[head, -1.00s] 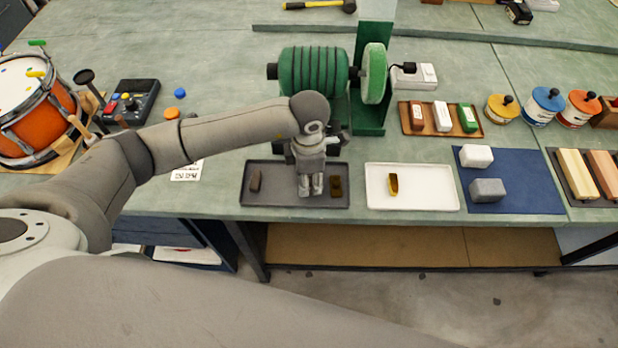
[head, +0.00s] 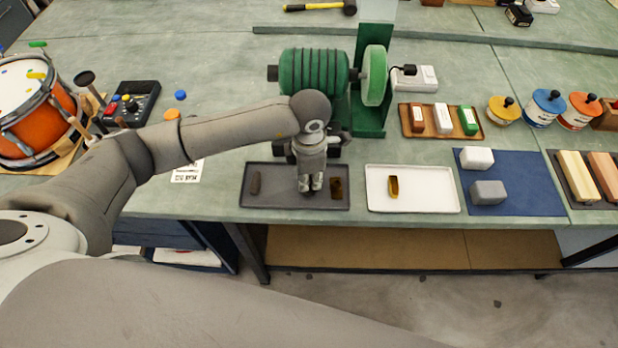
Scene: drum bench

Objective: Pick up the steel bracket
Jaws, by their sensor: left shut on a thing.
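My left gripper (head: 311,184) points down over the middle of the dark grey tray (head: 282,204). Its fingers are shut on a small grey piece, which I take to be the steel bracket; the fingers hide nearly all of it. I cannot tell whether it touches the tray. A dull grey-brown piece (head: 255,182) lies in the tray to the left of the fingers. A dark brassy piece (head: 336,188) lies just to their right. My right gripper is not in view.
A white tray (head: 430,201) with a brass-coloured piece (head: 393,187) stands to the right. Beyond it, a blue mat (head: 530,190) bears two blocks. A green buffing machine (head: 313,70) stands behind the gripper. The bench's front edge is close to the trays.

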